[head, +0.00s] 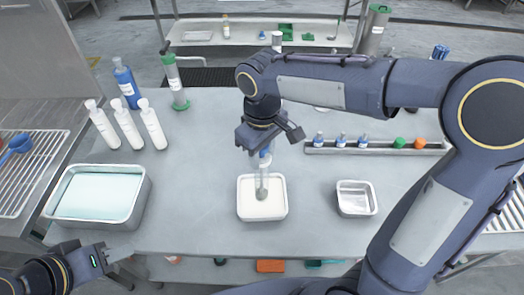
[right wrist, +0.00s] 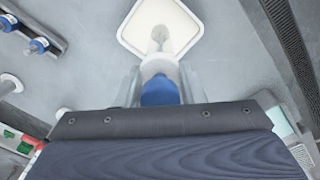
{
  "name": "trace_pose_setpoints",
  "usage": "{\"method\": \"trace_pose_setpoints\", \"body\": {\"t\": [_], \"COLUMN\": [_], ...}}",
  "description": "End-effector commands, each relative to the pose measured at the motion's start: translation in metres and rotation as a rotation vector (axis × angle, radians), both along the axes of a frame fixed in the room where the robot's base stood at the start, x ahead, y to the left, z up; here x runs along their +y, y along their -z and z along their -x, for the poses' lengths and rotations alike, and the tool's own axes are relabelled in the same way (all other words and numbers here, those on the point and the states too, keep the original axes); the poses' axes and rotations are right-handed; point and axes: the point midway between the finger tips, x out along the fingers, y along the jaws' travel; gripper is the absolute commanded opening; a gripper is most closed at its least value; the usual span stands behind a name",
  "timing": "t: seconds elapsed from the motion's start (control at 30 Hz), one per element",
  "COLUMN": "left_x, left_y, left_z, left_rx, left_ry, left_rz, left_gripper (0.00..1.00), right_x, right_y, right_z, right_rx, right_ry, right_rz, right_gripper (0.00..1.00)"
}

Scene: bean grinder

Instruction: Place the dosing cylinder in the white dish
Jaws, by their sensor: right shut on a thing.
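The dosing cylinder (head: 264,178) is a clear, narrow upright piece with a blue top. My right gripper (head: 265,152) is shut on its upper part, and the blue top also shows between the fingers in the right wrist view (right wrist: 160,91). The white dish (head: 246,209) is a square, shallow dish on the grey table, and it also shows in the right wrist view (right wrist: 131,28). The cylinder's lower end is over the inside of the dish; I cannot tell whether it touches the bottom. My left gripper (head: 124,268) is open and empty at the table's front left edge.
A small metal tray (head: 357,211) stands right of the dish. A large metal tray (head: 136,205) and several white bottles (head: 128,126) stand at left. A rack (head: 375,148) with small bottles is at the back right. The table in front of the dish is clear.

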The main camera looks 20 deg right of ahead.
Motion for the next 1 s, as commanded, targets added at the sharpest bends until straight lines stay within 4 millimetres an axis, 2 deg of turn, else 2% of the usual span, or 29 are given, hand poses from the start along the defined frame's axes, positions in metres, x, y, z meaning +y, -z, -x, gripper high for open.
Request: {"method": "trace_pose_setpoints", "body": {"t": [0.1,0.13,0.3,0.53,0.67,0.77,1.0], "left_x": [0.000,0.000,0.000,0.000,0.000,0.000,0.000], "left_y": [0.003,0.002,0.002,0.002,-0.001,-0.001,-0.003], "left_z": [0.000,0.000,0.000,0.000,0.000,0.000,0.000], "left_rx": [0.000,0.000,0.000,0.000,0.000,0.000,0.000], "left_ry": [0.000,0.000,0.000,0.000,0.000,0.000,0.000], "left_rz": [0.000,0.000,0.000,0.000,0.000,0.000,0.000], "left_gripper": [0.36,0.36,0.36,0.36,0.36,0.36,0.36], "right_x": [0.000,0.000,0.000,0.000,0.000,0.001,0.001], "right_y": [0.004,0.004,0.003,0.003,-0.005,-0.019,-0.072], "right_z": [0.000,0.000,0.000,0.000,0.000,-0.001,-0.001], "right_rx": [0.000,0.000,0.000,0.000,-0.002,-0.004,-0.006], "right_ry": [0.000,0.000,0.000,0.000,0.000,0.000,0.000], "right_rz": [0.000,0.000,0.000,0.000,-0.001,-0.003,-0.002], "right_gripper": [0.00,0.38,0.57,0.57,0.57,0.57,0.57]}}
